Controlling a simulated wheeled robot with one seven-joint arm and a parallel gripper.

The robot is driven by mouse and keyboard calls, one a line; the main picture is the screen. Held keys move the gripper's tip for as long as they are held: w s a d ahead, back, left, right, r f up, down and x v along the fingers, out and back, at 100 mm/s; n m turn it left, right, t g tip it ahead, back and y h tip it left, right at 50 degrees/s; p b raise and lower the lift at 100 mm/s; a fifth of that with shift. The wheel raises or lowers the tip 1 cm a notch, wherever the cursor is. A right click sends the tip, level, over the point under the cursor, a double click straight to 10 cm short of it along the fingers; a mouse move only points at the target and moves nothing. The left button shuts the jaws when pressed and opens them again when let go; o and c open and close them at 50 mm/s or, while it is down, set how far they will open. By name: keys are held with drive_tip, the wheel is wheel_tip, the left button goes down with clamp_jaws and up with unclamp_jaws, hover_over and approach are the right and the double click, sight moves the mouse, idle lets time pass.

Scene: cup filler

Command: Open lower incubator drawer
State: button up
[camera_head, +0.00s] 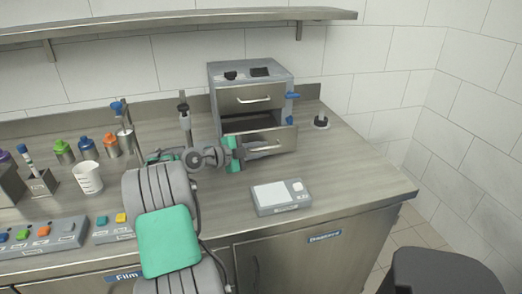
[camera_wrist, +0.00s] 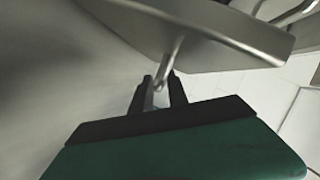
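The incubator (camera_head: 250,76) is a grey metal box at the back of the bench. Its upper drawer (camera_head: 247,98) is shut. Its lower drawer (camera_head: 283,139) stands pulled out, with its dark inside showing behind the front panel. The drawer also shows in the wrist view (camera_wrist: 225,25). My gripper (camera_head: 244,150), with green pads, is at the left part of the lower drawer's handle (camera_head: 266,148). In the wrist view my dark fingers (camera_wrist: 160,82) are close together around the bent end of the handle (camera_wrist: 178,48). Exact contact is hard to make out.
A grey scale (camera_head: 268,196) lies on the bench in front of the drawer. A white cup (camera_head: 89,178) and several coloured bottles stand at the left. A small round stand (camera_head: 321,122) is right of the incubator. The bench's right end is clear.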

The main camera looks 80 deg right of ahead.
drive_tip(key=shift+s+d+f, duration=0.1)
drive_tip(key=shift+s+d, duration=0.05)
drive_tip(key=shift+d, duration=0.05)
drive_tip(key=shift+c, duration=0.4)
clamp_jaws()
idle(0.9)
